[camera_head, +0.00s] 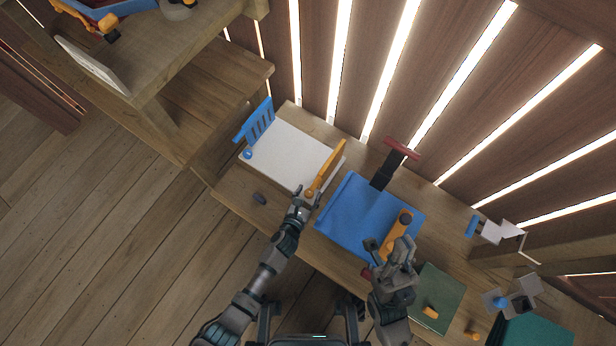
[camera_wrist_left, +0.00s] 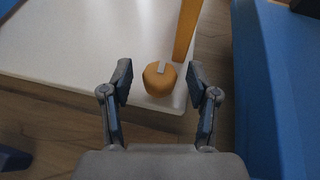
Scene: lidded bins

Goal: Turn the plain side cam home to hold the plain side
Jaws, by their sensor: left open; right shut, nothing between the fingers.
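The plain side (camera_head: 328,166) is an orange panel standing upright along the right edge of a white base board (camera_head: 285,158). Its end also shows at the top of the left wrist view (camera_wrist_left: 187,28). The plain side cam (camera_wrist_left: 158,82) is a round orange knob with a pale grey bar on top, at the board's near right corner. My left gripper (camera_head: 303,197) is at this corner. In the wrist view its fingers (camera_wrist_left: 160,90) are open on both sides of the knob, with gaps. My right gripper (camera_head: 403,250) is shut and empty above the blue mat's right part.
A blue slotted side (camera_head: 257,122) stands at the board's left edge, with a blue knob (camera_head: 248,154) near it. A red-handled dark tool (camera_head: 388,165) lies behind. A dark oval piece (camera_head: 260,198) lies at the front edge.

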